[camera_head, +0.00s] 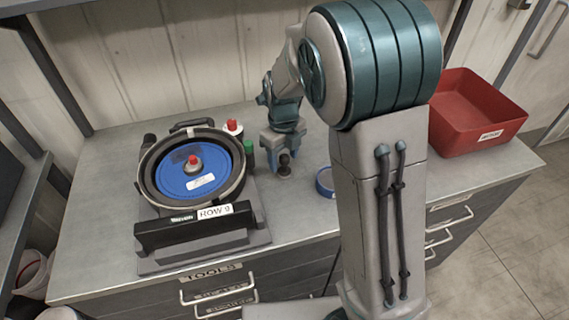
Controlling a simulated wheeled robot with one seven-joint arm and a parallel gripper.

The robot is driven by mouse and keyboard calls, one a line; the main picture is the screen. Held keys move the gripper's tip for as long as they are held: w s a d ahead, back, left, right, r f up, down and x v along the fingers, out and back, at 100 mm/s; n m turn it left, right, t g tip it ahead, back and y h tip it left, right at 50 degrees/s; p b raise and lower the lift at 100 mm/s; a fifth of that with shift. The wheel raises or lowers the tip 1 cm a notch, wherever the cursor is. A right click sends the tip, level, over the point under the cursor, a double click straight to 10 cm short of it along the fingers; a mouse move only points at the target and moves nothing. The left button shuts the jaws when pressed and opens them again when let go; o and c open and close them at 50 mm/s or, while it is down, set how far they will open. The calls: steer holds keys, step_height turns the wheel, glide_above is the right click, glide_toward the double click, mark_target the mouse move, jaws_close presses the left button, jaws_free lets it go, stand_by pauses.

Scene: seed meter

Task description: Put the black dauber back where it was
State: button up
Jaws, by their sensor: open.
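A small dark knobbed object (284,171), which looks like the black dauber, stands on the bench right of the seed meter. My gripper (283,152) is directly over it, pointing down, with its jaws open around or just in front of its upper part; I cannot tell whether they touch it. The seed meter (155,193) has a dark round housing, a blue disc (215,165) with a red-topped hub, and a "ROW 9" label on its front bar.
A white container with a red cap (232,127) and a green-capped item (249,147) stand close behind the meter. A round blue tin (325,181) lies right of my gripper. A red bin (478,110) is at the right. My arm hides the bench between.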

mark_target(284, 156)
step_height(284, 156, up, 8)
steer(key=shift+r, duration=0.15)
steer(key=shift+s+d+r, duration=0.1)
steer(key=shift+r, duration=0.05)
steer(key=s+d+r+n+t, duration=0.1)
steer(key=s+d+n, duration=0.4)
steer(key=s+n, duration=0.5)
steer(key=s+d+r+n+t, duration=0.1)
steer(key=s+d+n, duration=0.4)
steer(key=s+n, duration=0.5)
steer(key=shift+n+t, duration=0.5)
steer(key=shift+n, duration=3.8)
steer(key=shift+s, duration=0.1)
